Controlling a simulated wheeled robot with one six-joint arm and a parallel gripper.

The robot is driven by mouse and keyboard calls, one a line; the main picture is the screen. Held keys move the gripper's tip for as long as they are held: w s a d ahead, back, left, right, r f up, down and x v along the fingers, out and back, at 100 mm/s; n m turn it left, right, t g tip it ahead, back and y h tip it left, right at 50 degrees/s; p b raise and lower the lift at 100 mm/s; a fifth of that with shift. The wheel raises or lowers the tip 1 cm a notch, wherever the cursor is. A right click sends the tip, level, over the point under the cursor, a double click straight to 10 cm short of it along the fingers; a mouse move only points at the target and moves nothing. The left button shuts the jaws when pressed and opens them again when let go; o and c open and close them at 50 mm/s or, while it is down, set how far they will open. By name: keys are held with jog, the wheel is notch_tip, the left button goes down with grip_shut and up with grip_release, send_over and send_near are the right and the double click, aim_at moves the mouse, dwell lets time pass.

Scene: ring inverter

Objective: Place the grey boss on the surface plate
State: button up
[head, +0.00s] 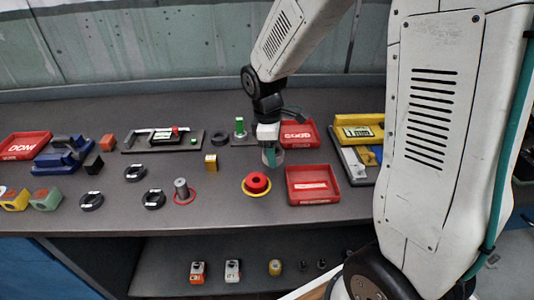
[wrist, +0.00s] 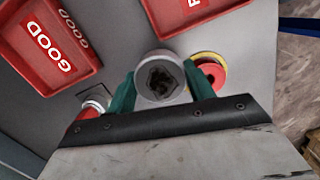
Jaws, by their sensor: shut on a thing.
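The grey boss (wrist: 143,92) is a round grey piece with a dark, irregular hole. It sits between the green fingers of my gripper (wrist: 160,88), which is shut on it. In the head view, my gripper (head: 271,157) hangs over the middle right of the bench, and the boss is partly hidden by the fingers. I cannot tell which item is the surface plate; a dark flat plate (head: 133,148) bearing a gauge lies at the back, left of my gripper.
A red ring on a yellow ring (head: 257,184) lies just in front of my gripper. A red GOOD tray (head: 300,143) and another red tray (head: 313,198) stand to the right. A grey post (head: 181,188) and several black rings stand left.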

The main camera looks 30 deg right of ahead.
jog(key=w, duration=0.3)
jog(key=shift+w+f, duration=0.1)
jog(key=shift+f, duration=1.75)
jog(key=shift+f, duration=0.1)
jog(key=o, duration=1.4)
